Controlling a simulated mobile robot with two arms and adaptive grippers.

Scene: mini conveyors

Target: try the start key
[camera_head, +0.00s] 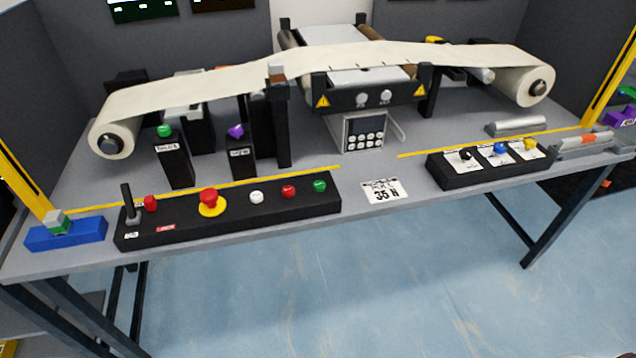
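A long black control box (260,219) lies along the front left of the table. On it, from left to right, are an upright black lever (129,205), a small red knob (150,203), a red mushroom button (209,197) on a yellow disc, a white button (257,197), a red button (289,191) and a green button (320,186). The labels are too small to read, so I cannot tell which is the start key. A small keypad panel (366,133) hangs under the machine's middle. Neither of my grippers is in view.
A cream web (215,78) runs between two rolls over the grey table. A black box (488,164) with three knobs stands front right. A "35 N" card (382,191) lies between the boxes. A blue block (67,234) sits at left. Yellow posts rise at both sides.

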